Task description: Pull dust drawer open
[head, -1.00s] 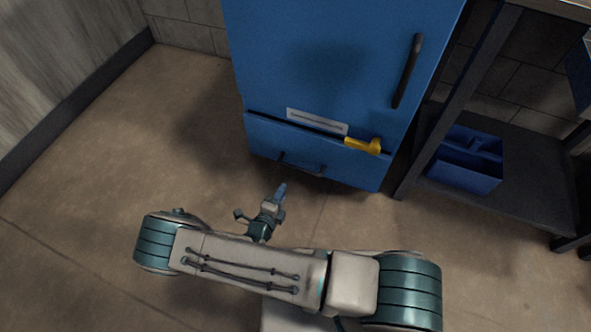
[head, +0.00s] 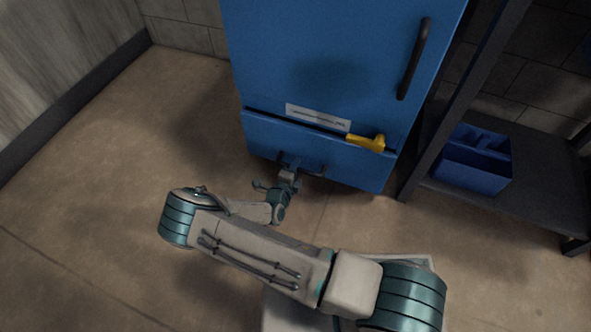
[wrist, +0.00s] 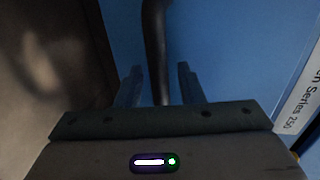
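The dust drawer (head: 345,173) is the lower blue front of the cabinet and sits flush below the upper door. Its dark bar handle (head: 313,172) runs across the front. My gripper (head: 290,158) is at the left part of this handle. In the wrist view the handle (wrist: 155,45) passes between the two fingers of my gripper (wrist: 160,82), with gaps showing on both sides. The fingers are open around it. A yellow latch lever (head: 366,142) lies across the seam above the drawer, pointing sideways.
The upper blue door (head: 330,60) has a long dark handle (head: 413,60) and a white label (head: 318,117). A dark shelf frame (head: 450,110) with a blue tote (head: 475,160) stands close on the right. The floor left and in front is free.

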